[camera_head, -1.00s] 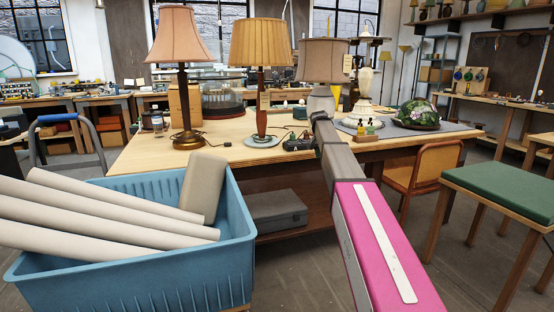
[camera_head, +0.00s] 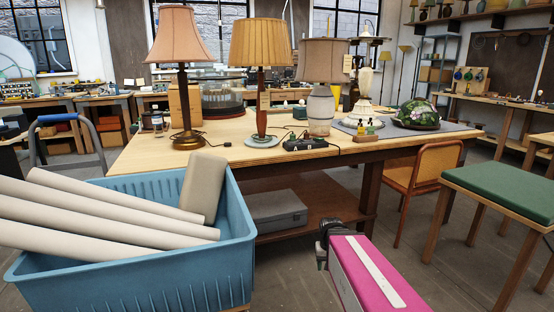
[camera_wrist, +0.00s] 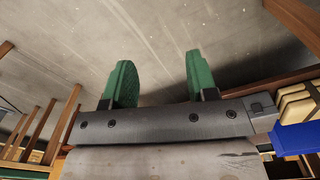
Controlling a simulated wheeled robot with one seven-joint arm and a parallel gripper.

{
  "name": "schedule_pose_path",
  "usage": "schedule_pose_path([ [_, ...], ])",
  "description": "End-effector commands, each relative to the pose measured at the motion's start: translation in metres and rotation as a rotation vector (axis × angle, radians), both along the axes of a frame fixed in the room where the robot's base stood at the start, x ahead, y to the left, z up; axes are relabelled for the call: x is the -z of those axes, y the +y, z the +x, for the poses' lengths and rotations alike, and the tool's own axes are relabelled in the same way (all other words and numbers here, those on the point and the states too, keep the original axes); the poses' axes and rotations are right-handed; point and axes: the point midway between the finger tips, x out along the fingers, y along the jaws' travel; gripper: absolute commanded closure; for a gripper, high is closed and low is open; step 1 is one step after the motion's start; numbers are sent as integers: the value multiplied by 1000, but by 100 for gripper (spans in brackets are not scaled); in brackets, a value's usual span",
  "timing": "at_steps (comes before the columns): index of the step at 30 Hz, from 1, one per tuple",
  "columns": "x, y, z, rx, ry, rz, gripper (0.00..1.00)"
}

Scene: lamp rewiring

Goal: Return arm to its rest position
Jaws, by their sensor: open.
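My gripper shows in the wrist view (camera_wrist: 160,82) as two green fingers set well apart on a grey bar. It is open, with nothing between the fingers, and bare grey floor lies beyond them. In the head view my pink arm reaches up from the bottom edge and ends in a dark wrist in front of the worktable (camera_head: 237,150), below the level of its top. The fingers cannot be made out there.
On the table stand a pink-shaded lamp (camera_head: 181,35), a pleated tan lamp (camera_head: 261,43) and a grey-shaded lamp (camera_head: 322,60). A dark block (camera_head: 305,144) lies before them. A blue crate (camera_head: 140,285) is left; a chair (camera_head: 425,170) and green-topped stool (camera_head: 505,188) are right.

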Motion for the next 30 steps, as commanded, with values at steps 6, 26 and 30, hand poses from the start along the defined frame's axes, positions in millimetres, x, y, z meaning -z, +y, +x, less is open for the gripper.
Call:
schedule_pose_path([
  [6, 9, 2, -32, -32, 5, 13, 47],
  [26, 9, 2, -31, -32, 6, 13, 47],
  [30, 9, 2, -31, -32, 6, 13, 47],
])
